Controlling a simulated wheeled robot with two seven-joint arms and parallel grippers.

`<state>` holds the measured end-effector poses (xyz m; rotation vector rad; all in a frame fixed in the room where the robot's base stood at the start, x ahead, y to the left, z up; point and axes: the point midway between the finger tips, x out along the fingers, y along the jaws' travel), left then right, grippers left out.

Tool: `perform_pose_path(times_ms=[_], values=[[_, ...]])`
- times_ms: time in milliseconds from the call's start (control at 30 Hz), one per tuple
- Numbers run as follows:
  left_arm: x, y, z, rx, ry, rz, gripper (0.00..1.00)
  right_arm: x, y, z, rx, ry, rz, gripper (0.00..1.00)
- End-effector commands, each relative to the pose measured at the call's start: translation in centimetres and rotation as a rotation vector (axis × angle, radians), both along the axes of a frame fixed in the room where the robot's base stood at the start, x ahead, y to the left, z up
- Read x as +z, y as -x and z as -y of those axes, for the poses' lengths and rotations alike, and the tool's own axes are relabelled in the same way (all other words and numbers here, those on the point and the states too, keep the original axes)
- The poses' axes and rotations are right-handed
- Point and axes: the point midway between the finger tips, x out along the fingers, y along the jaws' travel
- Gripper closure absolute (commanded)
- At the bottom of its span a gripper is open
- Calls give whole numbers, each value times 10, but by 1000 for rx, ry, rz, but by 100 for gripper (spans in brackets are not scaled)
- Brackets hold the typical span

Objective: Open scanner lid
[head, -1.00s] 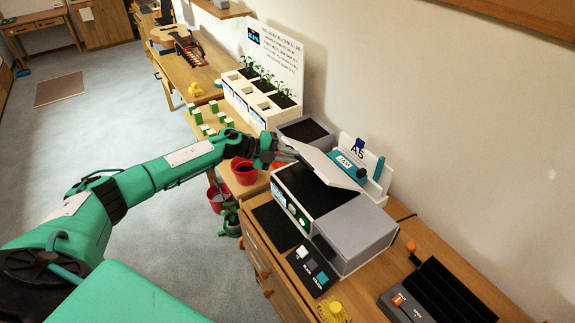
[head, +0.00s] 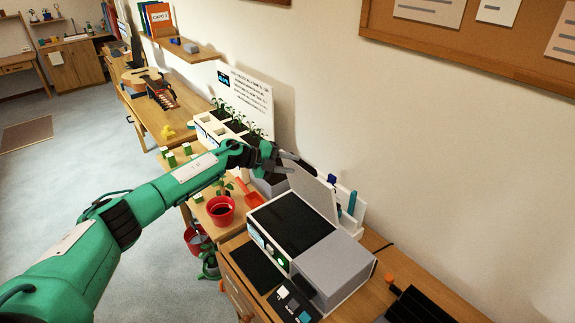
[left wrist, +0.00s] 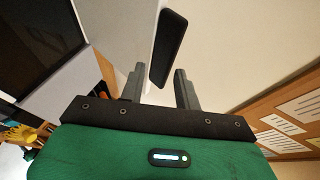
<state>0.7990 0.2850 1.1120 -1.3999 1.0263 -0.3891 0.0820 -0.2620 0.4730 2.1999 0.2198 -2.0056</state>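The scanner (head: 293,228) stands on the wooden desk, its dark glass bed uncovered. Its pale lid (head: 314,190) is raised steeply at the back of the glass. My left gripper (head: 291,162) is at the lid's upper left edge; whether it touches cannot be told. In the left wrist view, the fingers of my left gripper (left wrist: 159,88) are apart, with nothing clearly held between them. A dark bar (left wrist: 168,48), perhaps the lid's handle, lies just beyond the fingertips. The scanner's dark glass (left wrist: 38,40) shows at the left there. My right gripper is out of view.
A white holder (head: 349,208) stands behind the lid, near the wall. A red pot (head: 220,209) and a white planter (head: 212,130) are left of the scanner. A dark device (head: 420,306) is at the front right. A shelf (head: 180,46) hangs above left.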

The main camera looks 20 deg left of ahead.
Motion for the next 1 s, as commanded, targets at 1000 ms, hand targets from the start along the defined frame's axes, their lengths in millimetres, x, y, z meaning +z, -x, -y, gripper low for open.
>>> perform_pose_path(times_ms=[1000], values=[[45,72,-103,0,0,0,67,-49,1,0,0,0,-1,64]])
